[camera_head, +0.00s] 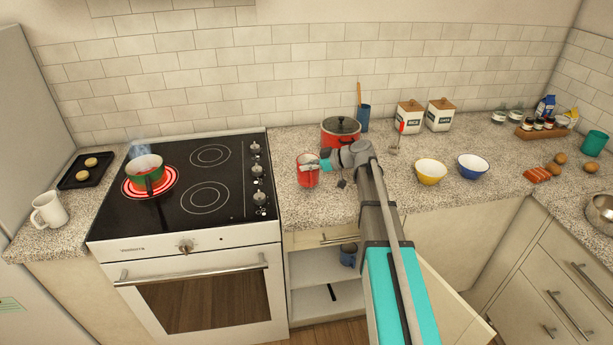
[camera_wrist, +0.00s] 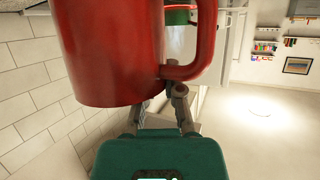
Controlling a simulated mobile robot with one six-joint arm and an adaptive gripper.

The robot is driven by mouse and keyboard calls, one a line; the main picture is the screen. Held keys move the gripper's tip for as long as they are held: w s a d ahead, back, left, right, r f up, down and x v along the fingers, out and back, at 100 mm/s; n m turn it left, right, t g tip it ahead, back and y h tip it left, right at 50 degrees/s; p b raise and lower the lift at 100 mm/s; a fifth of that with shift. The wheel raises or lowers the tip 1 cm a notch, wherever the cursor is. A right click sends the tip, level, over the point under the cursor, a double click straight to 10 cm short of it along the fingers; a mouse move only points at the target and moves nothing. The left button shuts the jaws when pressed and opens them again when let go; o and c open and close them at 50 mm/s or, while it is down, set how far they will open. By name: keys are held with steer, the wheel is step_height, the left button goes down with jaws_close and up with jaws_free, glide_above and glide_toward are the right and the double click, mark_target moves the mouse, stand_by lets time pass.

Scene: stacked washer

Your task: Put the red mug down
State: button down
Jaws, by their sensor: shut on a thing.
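The red mug (camera_head: 307,178) is at the counter just right of the stove in the head view. It looks upright; I cannot tell if its base touches the counter. My gripper (camera_head: 325,164) reaches it from the right and is shut on it. In the wrist view the mug (camera_wrist: 110,50) fills the upper left, with its handle on the right, and my gripper (camera_wrist: 172,93) is at the lower part of the handle. The exact finger contact is partly hidden.
A red lidded pot (camera_head: 340,134) stands close behind the mug. Left, a pot (camera_head: 146,173) steams on a glowing burner of the stove (camera_head: 225,200). Yellow (camera_head: 430,172) and blue (camera_head: 472,167) bowls stand right of my arm. Below, a cabinet (camera_head: 310,265) is open. The counter (camera_head: 300,215) in front is bare.

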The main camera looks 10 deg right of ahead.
steer(key=shift+f+b, duration=0.95)
steer(key=shift+f, duration=0.3)
steer(key=shift+f, duration=0.15)
steer(key=c, duration=0.8)
jaws_free()
steer(key=shift+o, duration=0.2)
steer(key=shift+r, duration=0.25)
steer(key=p+v, duration=0.4)
steer(key=v, duration=0.8)
steer(key=shift+p, duration=0.35)
